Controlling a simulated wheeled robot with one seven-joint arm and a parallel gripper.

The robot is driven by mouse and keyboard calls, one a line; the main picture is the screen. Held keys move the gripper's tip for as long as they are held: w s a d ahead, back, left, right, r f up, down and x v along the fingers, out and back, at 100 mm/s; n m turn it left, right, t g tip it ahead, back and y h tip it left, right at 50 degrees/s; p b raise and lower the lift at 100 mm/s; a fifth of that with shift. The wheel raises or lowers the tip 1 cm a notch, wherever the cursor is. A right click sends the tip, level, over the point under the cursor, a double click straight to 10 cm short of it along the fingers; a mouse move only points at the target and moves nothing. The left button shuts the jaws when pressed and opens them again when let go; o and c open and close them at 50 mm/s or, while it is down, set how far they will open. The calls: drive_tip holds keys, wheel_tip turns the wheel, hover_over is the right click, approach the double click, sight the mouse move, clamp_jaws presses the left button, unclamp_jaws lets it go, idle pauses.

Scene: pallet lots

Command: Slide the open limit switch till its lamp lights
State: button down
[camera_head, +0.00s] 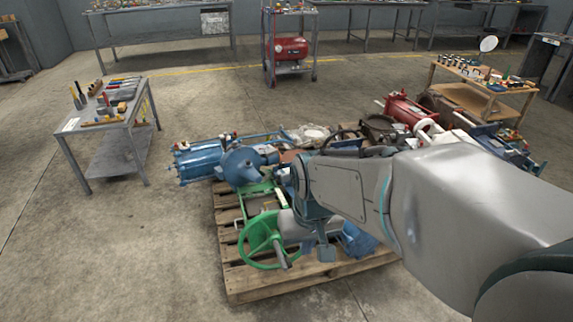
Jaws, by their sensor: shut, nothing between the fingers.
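My arm reaches in from the right over a wooden pallet (262,286) that carries a valve assembly. The assembly has a green handwheel (244,240), a green frame and a blue rounded housing (240,167). My gripper (285,177) is at the arm's far end, close to the green frame and the blue housing; its fingertips are too small and covered to make out. A small blue-grey block (326,253) shows just below my wrist; I cannot tell what it is. I cannot pick out the limit switches or a lit lamp; my arm hides much of the pallet.
A blue cylinder unit (200,160) lies at the pallet's far left. Red machinery (402,108) lies beyond my arm. A metal table with tools (147,93) stands left, and a wooden bench (474,80) at the right. The floor at left and front is clear.

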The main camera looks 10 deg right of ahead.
drive_tip(key=shift+w+a, duration=0.1)
drive_tip(key=shift+w, duration=0.2)
idle(0.6)
drive_tip(key=c, duration=0.7)
unclamp_jaws()
drive_tip(key=shift+s+r+p, duration=0.2)
drive_tip(key=shift+r+p, duration=0.95)
drive_tip(key=shift+r, duration=0.15)
drive_tip(key=shift+s+r+p, duration=0.15)
drive_tip(key=shift+r+p, duration=1)
drive_tip(key=shift+r, duration=0.2)
drive_tip(key=shift+s+r+p, duration=0.2)
drive_tip(key=shift+r+p, duration=0.95)
drive_tip(key=shift+r, duration=0.15)
drive_tip(key=shift+t, duration=0.6)
drive_tip(key=p+v, duration=0.3)
drive_tip(key=v, duration=0.1)
drive_tip(key=p+v, duration=0.8)
drive_tip(key=v, duration=0.1)
drive_tip(key=shift+s+d, duration=0.25)
